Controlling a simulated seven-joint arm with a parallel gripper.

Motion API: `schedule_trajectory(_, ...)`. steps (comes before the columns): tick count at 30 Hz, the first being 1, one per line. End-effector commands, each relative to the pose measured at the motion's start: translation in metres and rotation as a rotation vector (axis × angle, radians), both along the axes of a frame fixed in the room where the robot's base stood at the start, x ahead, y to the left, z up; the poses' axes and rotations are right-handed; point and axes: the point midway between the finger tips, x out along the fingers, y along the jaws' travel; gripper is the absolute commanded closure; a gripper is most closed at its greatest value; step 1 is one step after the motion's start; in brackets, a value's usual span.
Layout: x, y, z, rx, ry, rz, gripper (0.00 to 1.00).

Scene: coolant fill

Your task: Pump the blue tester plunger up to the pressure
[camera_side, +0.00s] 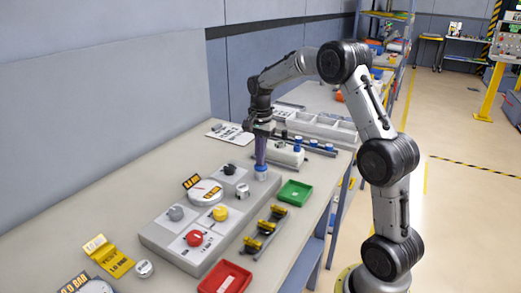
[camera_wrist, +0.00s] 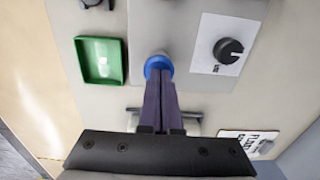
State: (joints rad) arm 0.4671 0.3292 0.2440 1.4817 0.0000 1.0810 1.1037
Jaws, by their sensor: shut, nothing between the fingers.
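The blue tester plunger (camera_side: 261,174) stands at the far right end of the grey panel (camera_side: 168,237). In the wrist view its round blue top (camera_wrist: 157,62) shows just beyond my fingertips. My gripper (camera_side: 260,163) points straight down over the plunger, its fingers together with nothing between them. In the wrist view the fingertips (camera_wrist: 160,76) overlap the plunger's near edge; I cannot tell whether they touch it. A round white gauge (camera_side: 205,192) sits on the panel left of the plunger; its reading is too small to make out.
The panel also bears a black knob (camera_side: 229,169), a yellow knob (camera_side: 219,213), a red knob (camera_side: 194,238) and a grey knob (camera_side: 176,213). A green tray (camera_side: 295,192) and a red tray (camera_side: 225,278) lie along the bench's right side, with yellow-black parts (camera_side: 266,227) between.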

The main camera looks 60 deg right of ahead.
Motion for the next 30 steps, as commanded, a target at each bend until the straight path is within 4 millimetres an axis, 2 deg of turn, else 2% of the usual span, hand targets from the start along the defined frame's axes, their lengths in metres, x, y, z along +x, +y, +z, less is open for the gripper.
schedule_trajectory(1,-0.001,0.001,-0.006,0.005,0.009,0.0,1.0)
schedule_trajectory(5,-0.001,0.001,-0.006,0.005,0.011,0.0,1.0)
schedule_trajectory(10,-0.001,0.0,0.007,0.004,0.007,0.0,1.0)
schedule_trajectory(24,0.001,0.0,0.106,-0.001,-0.002,0.0,1.0)
schedule_trajectory(30,0.0,0.0,0.132,-0.001,-0.002,0.0,1.0)
